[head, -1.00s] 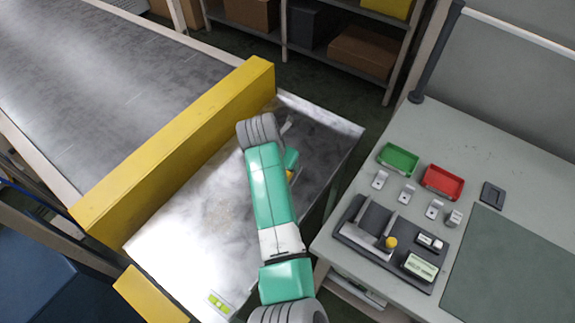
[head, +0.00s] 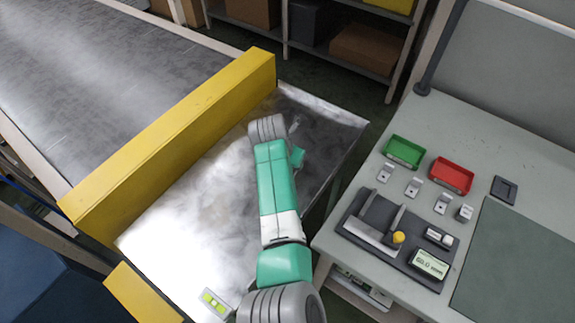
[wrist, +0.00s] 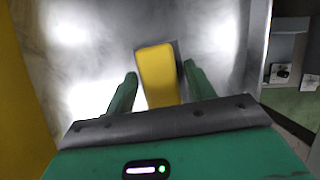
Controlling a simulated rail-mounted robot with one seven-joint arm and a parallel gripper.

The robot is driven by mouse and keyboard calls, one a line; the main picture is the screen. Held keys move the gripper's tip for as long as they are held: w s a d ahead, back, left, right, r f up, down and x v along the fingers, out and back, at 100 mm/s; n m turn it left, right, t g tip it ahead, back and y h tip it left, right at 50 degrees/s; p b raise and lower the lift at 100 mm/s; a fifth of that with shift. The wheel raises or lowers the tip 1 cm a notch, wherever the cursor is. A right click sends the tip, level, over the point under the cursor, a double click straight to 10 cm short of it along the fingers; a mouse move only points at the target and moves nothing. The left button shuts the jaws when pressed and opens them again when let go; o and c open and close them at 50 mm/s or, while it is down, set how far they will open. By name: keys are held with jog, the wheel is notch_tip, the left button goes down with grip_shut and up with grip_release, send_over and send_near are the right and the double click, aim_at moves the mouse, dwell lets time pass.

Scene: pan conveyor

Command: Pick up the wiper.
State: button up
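In the wrist view a yellow block-shaped piece (wrist: 157,75), seemingly the wiper's handle, is over the shiny metal plate. A dark grey part or shadow shows behind its far end. My gripper (wrist: 159,72) is open, with one green finger on each side of the yellow piece. In the head view my arm hides the yellow piece and most of the gripper.
The metal plate (head: 190,220) is otherwise mostly bare. A yellow barrier (head: 170,150) stands between it and the conveyor (head: 100,80). The grey workbench (head: 470,140) at right holds green (head: 403,152) and red (head: 451,175) trays, a dark fixture (head: 375,225) and several small metal parts.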

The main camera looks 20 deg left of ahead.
jog(key=shift+c, duration=1.1)
notch_tip(320, 180, up, 10)
jog(key=p, duration=0.4)
